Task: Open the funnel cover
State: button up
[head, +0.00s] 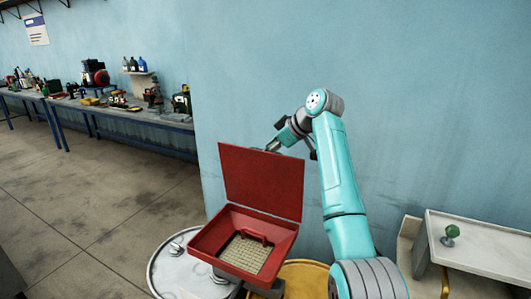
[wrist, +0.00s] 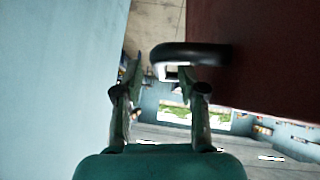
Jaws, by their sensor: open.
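The funnel cover (head: 262,182) is a flat red panel. It stands raised, nearly upright, at the back edge of the red square funnel (head: 207,237), whose mesh floor is exposed. In the wrist view the cover (wrist: 265,50) fills the upper right, with a dark curved handle (wrist: 190,50) sticking out from it. My gripper (head: 272,147) is behind the cover's top edge, partly hidden by it. In the wrist view my gripper (wrist: 160,75) has its fingers apart with nothing held between them. The handle is just beyond the right fingertip; I cannot tell whether they touch.
The funnel stands over a pale round drum top (head: 168,262), beside a yellow drum top (head: 303,272). A blue wall (head: 410,110) is close behind my arm. A pale metal table (head: 485,245) with a green knob is at right. Cluttered workbenches stand at far left, with open floor before them.

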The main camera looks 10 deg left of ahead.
jog(key=v, duration=0.9)
jog(key=shift+d+r, duration=0.2)
jog(key=shift+r, duration=0.1)
jog(key=shift+s, duration=0.15)
